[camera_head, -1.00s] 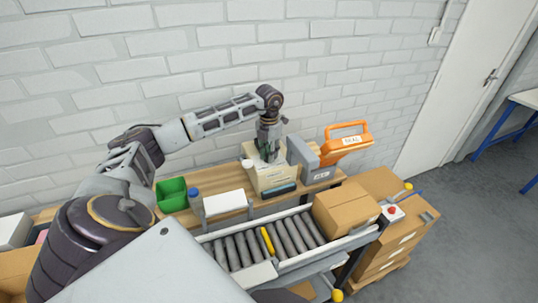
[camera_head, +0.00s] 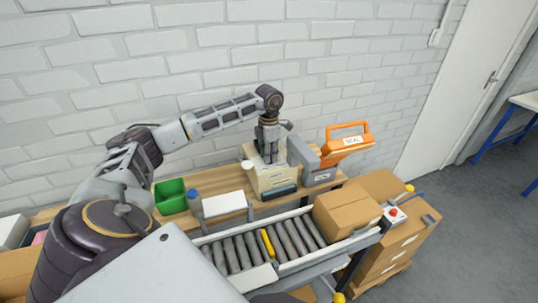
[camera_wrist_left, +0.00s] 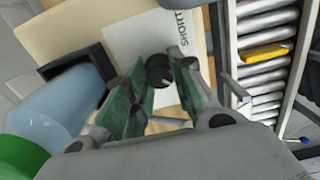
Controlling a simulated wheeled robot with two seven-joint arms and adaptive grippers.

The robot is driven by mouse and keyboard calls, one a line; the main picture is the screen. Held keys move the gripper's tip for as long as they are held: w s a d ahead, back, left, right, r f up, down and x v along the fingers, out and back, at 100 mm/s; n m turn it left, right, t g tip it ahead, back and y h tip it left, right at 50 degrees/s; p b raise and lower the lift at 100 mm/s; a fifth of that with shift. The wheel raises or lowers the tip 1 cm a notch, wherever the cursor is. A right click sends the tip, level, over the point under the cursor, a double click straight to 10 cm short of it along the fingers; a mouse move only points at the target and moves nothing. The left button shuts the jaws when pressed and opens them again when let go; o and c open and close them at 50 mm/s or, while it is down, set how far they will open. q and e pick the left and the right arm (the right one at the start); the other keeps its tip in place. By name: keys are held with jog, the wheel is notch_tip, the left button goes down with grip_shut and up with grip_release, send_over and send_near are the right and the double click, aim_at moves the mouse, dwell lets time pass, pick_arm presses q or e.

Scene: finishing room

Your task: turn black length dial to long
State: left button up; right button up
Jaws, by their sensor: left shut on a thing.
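The black length dial (camera_wrist_left: 158,72) sits on a white panel (camera_wrist_left: 135,35) printed "SHORT" on the cream tape machine, in the left wrist view. The machine (camera_head: 272,181) stands on the wooden bench in the head view. My left gripper (camera_head: 267,158) points down onto its top. In the left wrist view my left gripper (camera_wrist_left: 162,68) has its green-padded fingers on either side of the dial, shut on it. The fingers partly cover the dial and panel, and I cannot read its setting. My right gripper is not in view.
A roller conveyor (camera_head: 242,247) with a carton (camera_head: 347,213) runs in front. The brick wall is behind.

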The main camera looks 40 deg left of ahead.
pick_arm(q)
jog(key=shift+r, duration=0.1)
dwell(0.3)
jog(key=o, duration=1.1)
jog(key=shift+c, duration=0.2)
notch_tip(320, 180, up, 12)
jog(key=shift+d, duration=0.1)
dwell(0.7)
